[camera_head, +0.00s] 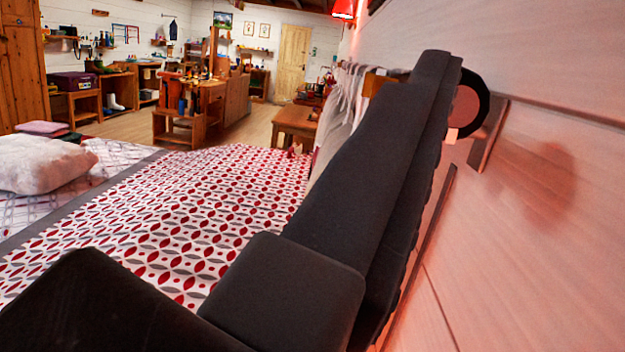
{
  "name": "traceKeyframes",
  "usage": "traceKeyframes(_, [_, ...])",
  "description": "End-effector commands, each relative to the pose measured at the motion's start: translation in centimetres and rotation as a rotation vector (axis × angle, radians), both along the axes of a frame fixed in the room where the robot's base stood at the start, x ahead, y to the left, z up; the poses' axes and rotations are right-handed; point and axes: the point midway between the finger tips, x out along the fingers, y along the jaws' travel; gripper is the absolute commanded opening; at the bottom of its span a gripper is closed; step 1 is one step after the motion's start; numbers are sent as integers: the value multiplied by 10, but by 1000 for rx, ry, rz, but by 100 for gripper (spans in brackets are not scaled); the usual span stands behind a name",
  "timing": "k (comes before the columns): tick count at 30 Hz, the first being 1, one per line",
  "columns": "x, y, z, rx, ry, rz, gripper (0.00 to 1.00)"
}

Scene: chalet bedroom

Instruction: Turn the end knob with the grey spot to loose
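My gripper (437,62) is a large dark grey form that reaches from the bottom middle to the upper right. Its tip lies close beside a round thing with a black rim and a pinkish face (466,107) at the wall. The gripper hides the left part of this round thing. I cannot tell whether they touch, or whether it is the end knob. No grey spot can be made out. A narrow seam runs along the gripper, and I cannot tell whether its fingers are apart or together.
The pink-lit plank wall (540,200) is close on the right, with a wooden strip (489,137) on it. A bed with a red and grey patterned cover (190,210) fills the left. A wooden table (297,122) and open floor lie beyond.

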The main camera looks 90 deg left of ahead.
Motion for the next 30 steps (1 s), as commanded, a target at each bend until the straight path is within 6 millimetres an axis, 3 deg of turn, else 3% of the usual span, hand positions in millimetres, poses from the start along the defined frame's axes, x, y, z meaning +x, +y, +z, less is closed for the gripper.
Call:
traceKeyframes(1, [-5,2,-17,-4,22,44,62])
traceKeyframes(3, [-12,3,-33,-8,41,93,62])
traceKeyframes(9, [-21,4,-54,-12,71,156,62])
traceKeyframes(14, [-18,15,-48,-12,70,157,62])
traceKeyframes(30, [7,96,-11,-13,67,149,62])
